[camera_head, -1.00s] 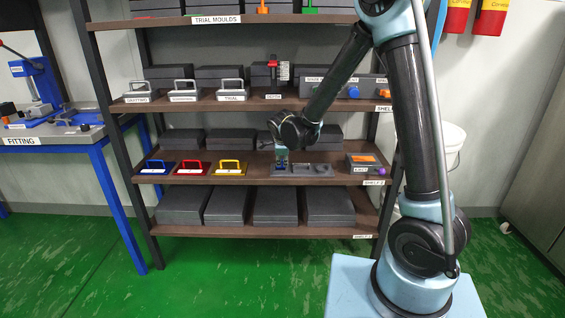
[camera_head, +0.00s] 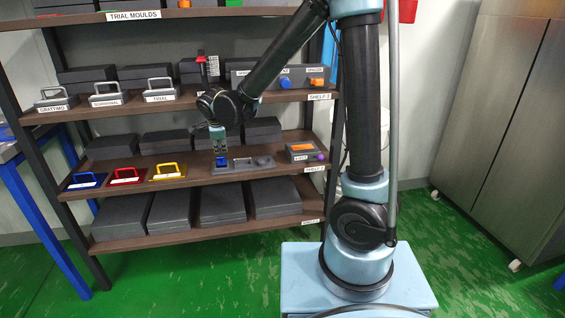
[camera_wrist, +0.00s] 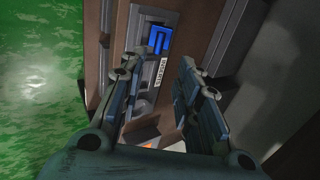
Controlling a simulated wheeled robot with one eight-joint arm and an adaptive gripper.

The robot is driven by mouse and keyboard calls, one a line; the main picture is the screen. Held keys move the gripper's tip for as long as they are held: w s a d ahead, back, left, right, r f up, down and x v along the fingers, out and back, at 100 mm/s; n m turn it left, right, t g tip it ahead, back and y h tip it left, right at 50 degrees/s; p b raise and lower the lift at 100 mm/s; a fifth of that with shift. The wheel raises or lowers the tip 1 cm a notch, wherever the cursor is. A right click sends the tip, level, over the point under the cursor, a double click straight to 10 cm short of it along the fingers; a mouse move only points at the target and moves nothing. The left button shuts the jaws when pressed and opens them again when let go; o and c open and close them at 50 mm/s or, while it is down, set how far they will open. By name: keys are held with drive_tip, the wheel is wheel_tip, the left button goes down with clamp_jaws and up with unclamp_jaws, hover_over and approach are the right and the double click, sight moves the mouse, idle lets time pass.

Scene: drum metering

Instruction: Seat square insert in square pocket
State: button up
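A grey tray (camera_head: 242,168) with recesses lies on the middle shelf.
A grey block with an orange top (camera_head: 301,150) stands right of the tray. Blue (camera_head: 86,180), red (camera_head: 125,175) and yellow (camera_head: 168,171) handled pieces stand to the left. Dark boxes (camera_head: 195,139) stand behind.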

drive_tip(key=s+d+r+n+g+h, duration=0.1)
drive_tip(key=s+d+r+n, duration=0.15)
drive_tip(key=d, duration=1.15)
drive_tip(key=s+d+r+n+g+h, duration=0.1)
drive_tip(key=s+d+r+n, duration=0.2)
drive_tip(key=d, duration=1.1)
drive_tip(key=s+d+f+n+g, duration=0.1)
drive_tip(key=s+d+f+n, duration=0.3)
drive_tip(key=s+d, duration=0.4)
drive_tip(key=s+d+f+n+g, duration=0.1)
drive_tip(key=s+d+f+n, duration=0.2)
drive_tip(key=s+d+n, duration=0.3)
drive_tip(key=s+d, duration=0.2)
drive_tip(key=s, duration=0.3)
drive_tip(key=shift+s+f, duration=0.2)
drive_tip(key=shift+f, duration=0.2)
